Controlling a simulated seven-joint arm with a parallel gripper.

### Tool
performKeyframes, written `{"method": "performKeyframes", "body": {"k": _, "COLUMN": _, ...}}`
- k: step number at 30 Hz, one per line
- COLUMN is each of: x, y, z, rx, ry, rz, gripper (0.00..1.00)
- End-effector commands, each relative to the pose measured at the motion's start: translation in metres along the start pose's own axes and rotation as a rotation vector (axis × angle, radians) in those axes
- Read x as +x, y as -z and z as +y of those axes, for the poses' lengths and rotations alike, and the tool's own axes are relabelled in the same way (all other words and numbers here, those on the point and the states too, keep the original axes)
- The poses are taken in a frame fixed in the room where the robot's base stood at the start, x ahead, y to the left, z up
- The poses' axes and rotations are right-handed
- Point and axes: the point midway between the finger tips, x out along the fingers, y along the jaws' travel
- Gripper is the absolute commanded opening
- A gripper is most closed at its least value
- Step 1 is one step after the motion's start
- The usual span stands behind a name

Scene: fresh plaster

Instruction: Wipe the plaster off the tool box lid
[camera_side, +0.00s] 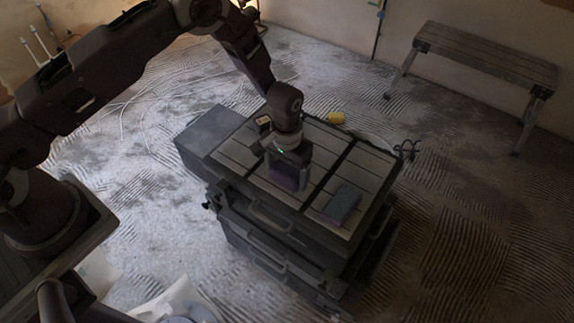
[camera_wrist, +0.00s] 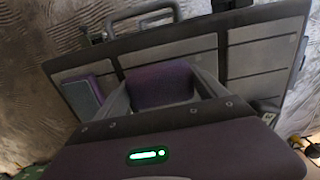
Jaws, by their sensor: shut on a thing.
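The tool box lid (camera_side: 237,152) is a dark top with pale slatted panels, in the middle of the side view; it fills the upper wrist view (camera_wrist: 264,52). My gripper (camera_side: 288,170) points down over the middle of the lid. It is shut on a purple sponge-like block (camera_wrist: 160,84), which shows between the fingers in the wrist view. In the side view the purple block (camera_side: 284,180) is at or just above the lid; I cannot tell if it touches. I cannot make out distinct plaster on the panels; the area behind my gripper is hidden.
A second block, grey-blue above and purple below (camera_side: 341,204), lies on the lid's right part. A small box (camera_side: 263,121) and a yellow item (camera_side: 336,118) are at the far edge. Cables (camera_side: 406,149) stick out at right. A bench (camera_side: 487,60) stands back right.

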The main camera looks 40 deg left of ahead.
Motion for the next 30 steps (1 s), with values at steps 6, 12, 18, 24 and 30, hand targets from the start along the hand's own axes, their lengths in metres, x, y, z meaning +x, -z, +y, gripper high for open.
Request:
{"method": "performKeyframes", "body": {"k": 6, "x": 0.024, "y": -0.001, "z": 0.000, "rx": 0.000, "ry": 0.000, "rz": -0.002, "gripper": 0.49}}
{"method": "performKeyframes", "body": {"k": 12, "x": 0.028, "y": 0.018, "z": 0.000, "rx": -0.001, "ry": 0.000, "rz": 0.001, "gripper": 0.43}}
{"method": "performKeyframes", "body": {"k": 18, "x": 0.028, "y": 0.036, "z": 0.000, "rx": -0.001, "ry": 0.000, "rz": 0.002, "gripper": 0.43}}
{"method": "performKeyframes", "body": {"k": 24, "x": 0.029, "y": 0.054, "z": 0.000, "rx": 0.000, "ry": 0.000, "rz": 0.001, "gripper": 0.43}}
{"method": "performKeyframes", "body": {"k": 30, "x": 0.029, "y": 0.072, "z": 0.000, "rx": -0.001, "ry": 0.000, "rz": 0.001, "gripper": 0.43}}
